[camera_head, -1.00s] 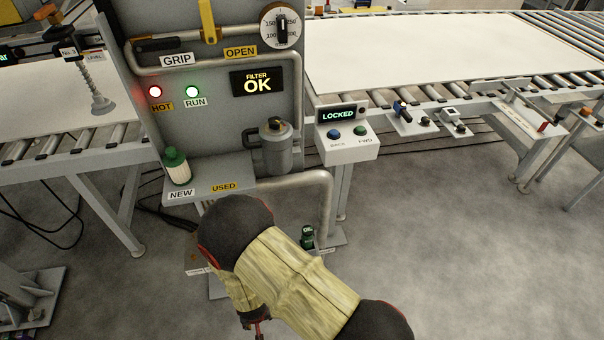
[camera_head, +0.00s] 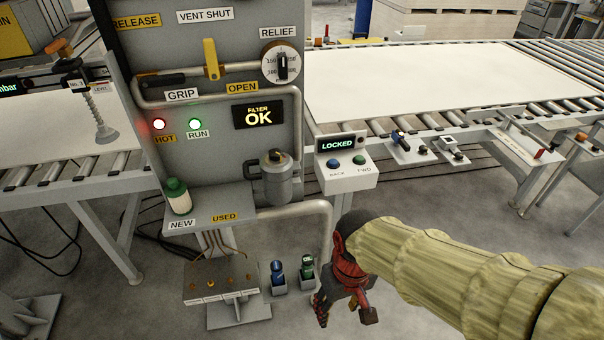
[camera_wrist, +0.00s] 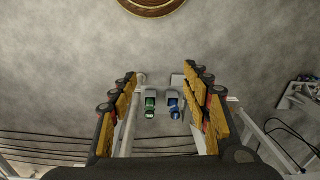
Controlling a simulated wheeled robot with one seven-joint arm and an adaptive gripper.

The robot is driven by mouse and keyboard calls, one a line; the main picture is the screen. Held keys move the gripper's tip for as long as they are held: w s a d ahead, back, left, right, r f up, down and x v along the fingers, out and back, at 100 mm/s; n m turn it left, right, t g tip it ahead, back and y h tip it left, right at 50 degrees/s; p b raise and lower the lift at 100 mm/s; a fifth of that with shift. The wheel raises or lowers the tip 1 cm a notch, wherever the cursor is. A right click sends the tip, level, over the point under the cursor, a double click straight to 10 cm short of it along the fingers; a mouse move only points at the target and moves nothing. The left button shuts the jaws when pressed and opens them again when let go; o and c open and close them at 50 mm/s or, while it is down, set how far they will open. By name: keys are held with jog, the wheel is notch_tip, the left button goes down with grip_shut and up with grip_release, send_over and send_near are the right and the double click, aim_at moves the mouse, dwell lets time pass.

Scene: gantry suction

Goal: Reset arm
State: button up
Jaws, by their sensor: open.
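My gripper (camera_head: 345,300) is low at the right of the control cabinet (camera_head: 215,90) in the head view, beside two small holders on the floor. The arm reaches in from the right edge under a yellowish sleeve. In the wrist view my gripper (camera_wrist: 160,115) has its two fingers wide apart with nothing between them. Beyond the fingers, a green-topped item (camera_wrist: 150,104) and a blue item (camera_wrist: 174,104) sit in their holders. The same blue item (camera_head: 278,270) and green item (camera_head: 308,265) show in the head view, apart from the gripper.
A green-capped bottle (camera_head: 178,196) and a grey canister (camera_head: 275,178) are at the cabinet's shelf (camera_head: 225,216). A low box with knobs (camera_head: 220,285) stands below. A button box (camera_head: 346,172) reads LOCKED. Roller conveyors (camera_head: 460,75) flank the cabinet.

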jog(key=s+d+r+m+t, duration=0.1)
jog(key=d+r+m+t, duration=0.2)
jog(key=d+r, duration=0.8)
notch_tip(320, 180, up, 4)
jog(key=t, duration=0.2)
jog(key=shift+m+t+p, duration=0.3)
jog(key=shift+p, duration=0.1)
jog(key=shift+s+d+f, duration=0.1)
